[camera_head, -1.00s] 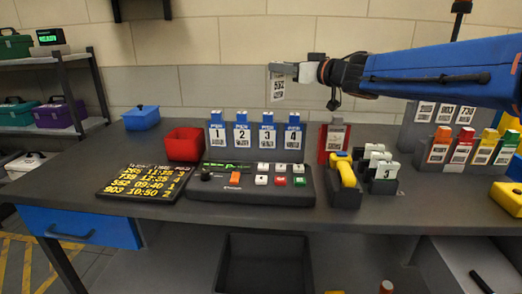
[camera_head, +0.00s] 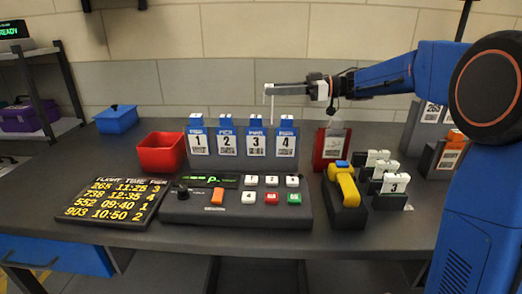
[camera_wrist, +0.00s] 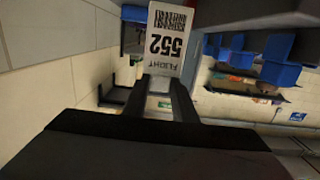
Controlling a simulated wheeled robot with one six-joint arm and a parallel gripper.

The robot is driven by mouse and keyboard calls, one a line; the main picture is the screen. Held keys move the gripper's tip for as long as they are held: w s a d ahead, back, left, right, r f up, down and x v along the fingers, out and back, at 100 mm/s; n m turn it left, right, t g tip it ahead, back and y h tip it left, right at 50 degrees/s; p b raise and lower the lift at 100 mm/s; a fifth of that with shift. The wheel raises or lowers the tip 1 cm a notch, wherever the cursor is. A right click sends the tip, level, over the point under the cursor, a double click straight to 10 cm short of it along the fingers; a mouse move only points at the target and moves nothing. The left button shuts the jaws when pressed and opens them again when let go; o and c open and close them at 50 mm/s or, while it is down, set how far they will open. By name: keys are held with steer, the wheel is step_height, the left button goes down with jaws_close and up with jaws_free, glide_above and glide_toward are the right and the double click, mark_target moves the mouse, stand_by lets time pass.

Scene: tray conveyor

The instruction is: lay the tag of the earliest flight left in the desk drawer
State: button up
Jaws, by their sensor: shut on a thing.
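My gripper (camera_head: 276,90) is shut on a white tag (camera_head: 271,106) and holds it in the air above the blue numbered holders. In the wrist view the tag (camera_wrist: 166,42) reads FLIGHT 552 with a barcode, upside down, between the fingertips (camera_wrist: 170,85). In the head view it hangs nearly edge-on. The flight board (camera_head: 112,200) lists several flights; the 552 row shows 09:40 and 1. The desk drawer's blue front (camera_head: 88,258) shows under the desk at the lower left; it looks shut and its inside is hidden.
Blue holders numbered 1 to 4 (camera_head: 227,142) stand behind a button console (camera_head: 235,203). A red bin (camera_head: 160,153) and blue box (camera_head: 117,119) are left. My arm covers the far right.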

step_height(320, 180, down, 10)
stand_by(0.6)
steer(key=o, duration=0.6)
steer(key=shift+f, duration=0.1)
steer(key=o, duration=0.4)
steer(key=shift+o, duration=0.2)
